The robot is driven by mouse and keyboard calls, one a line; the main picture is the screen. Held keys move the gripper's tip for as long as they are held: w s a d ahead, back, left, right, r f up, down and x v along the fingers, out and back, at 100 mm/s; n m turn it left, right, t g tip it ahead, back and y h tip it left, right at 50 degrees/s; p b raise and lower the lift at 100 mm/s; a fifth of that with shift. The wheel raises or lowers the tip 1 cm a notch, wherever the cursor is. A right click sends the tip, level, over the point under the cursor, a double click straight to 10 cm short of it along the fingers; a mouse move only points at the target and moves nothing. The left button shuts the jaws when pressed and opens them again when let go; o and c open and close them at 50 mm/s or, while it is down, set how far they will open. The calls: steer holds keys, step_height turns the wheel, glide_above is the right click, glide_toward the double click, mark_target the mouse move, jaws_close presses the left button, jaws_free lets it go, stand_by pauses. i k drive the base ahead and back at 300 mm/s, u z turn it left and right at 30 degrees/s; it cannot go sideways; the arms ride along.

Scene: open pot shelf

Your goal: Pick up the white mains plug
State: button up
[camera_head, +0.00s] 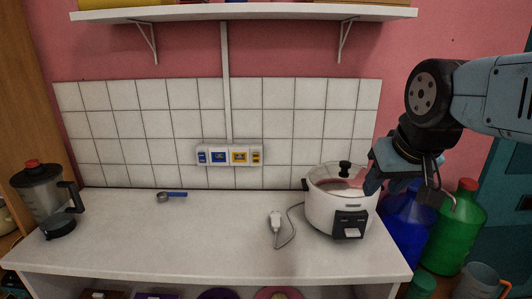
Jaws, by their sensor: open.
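The white mains plug (275,218) lies on the light countertop, left of the white rice cooker (337,208). Its grey cord (292,226) loops toward the cooker's left side. My gripper (368,182) is open and hangs by the cooker's upper right, in front of part of its lid in the picture. It is well to the right of the plug and higher. I cannot tell whether it touches the cooker. The plug is fully in view.
A socket strip (229,156) is on the tiled wall. A blender (47,197) stands at the counter's left end; a blue-handled tool (171,195) lies near the back. A blue bottle (405,225) and green bottle (455,226) stand right of the counter. The counter's middle is clear.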

mark_target(275, 217)
steer(key=u, duration=0.55)
steer(key=i, duration=0.15)
steer(key=z, duration=2.5)
steer(key=k, duration=1.3)
steer(key=u, duration=2.3)
steer(key=k, duration=0.1)
steer(key=z, duration=0.4)
steer(key=i, duration=1)
steer(key=z, duration=0.05)
